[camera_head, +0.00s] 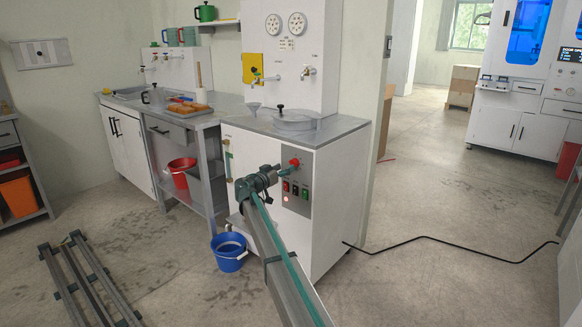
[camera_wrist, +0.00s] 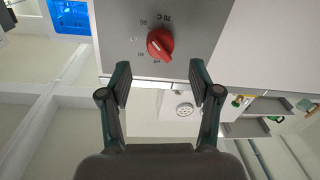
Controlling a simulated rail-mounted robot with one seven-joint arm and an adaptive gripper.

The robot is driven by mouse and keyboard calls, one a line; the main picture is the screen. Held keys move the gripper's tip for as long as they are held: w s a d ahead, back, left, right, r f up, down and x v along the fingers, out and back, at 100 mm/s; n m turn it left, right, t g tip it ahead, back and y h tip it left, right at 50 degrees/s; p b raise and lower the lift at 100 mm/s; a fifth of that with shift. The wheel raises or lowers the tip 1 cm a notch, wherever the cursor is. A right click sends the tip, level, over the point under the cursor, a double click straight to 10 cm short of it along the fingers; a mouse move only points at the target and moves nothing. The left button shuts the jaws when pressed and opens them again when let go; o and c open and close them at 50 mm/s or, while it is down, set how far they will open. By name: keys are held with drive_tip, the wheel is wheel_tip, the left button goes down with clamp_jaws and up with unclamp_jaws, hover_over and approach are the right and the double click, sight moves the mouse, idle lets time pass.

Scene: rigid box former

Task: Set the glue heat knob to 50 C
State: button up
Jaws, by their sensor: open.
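The red glue heat knob (camera_wrist: 160,43) sits on a grey panel in the wrist view, with a printed scale around it. "70 C" is legible above it; the smaller marks and the exact setting are hard to read. The knob also shows in the head view (camera_head: 294,163), on the front of the white machine. My gripper (camera_wrist: 160,82) is open, its two dark green fingers apart and empty. The knob appears beyond the fingertips, roughly centred between them. In the head view my gripper (camera_head: 280,173) is close in front of the panel and partly hides its left side.
The grey control panel (camera_head: 297,198) has green, red and black buttons and a lit red lamp below the knob. A blue bucket (camera_head: 229,254) stands on the floor at the machine's left. A black cable (camera_head: 430,240) crosses the floor at right. A work table (camera_head: 210,118) adjoins the machine.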

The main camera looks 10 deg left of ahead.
sight(291, 164)
drive_tip(key=x, duration=0.5)
drive_tip(key=shift+w+d, duration=0.1)
drive_tip(key=shift+w, duration=0.1)
drive_tip(key=c, duration=1.1)
drive_tip(key=shift+c, duration=0.2)
drive_tip(key=shift+n, duration=0.4)
drive_tip(key=n+p, duration=0.1)
drive_tip(key=n, duration=0.3)
drive_tip(key=shift+r, duration=0.1)
drive_tip(key=shift+n+g+p, duration=0.4)
drive_tip(key=shift+n+p, duration=0.75)
drive_tip(key=shift+n, duration=0.75)
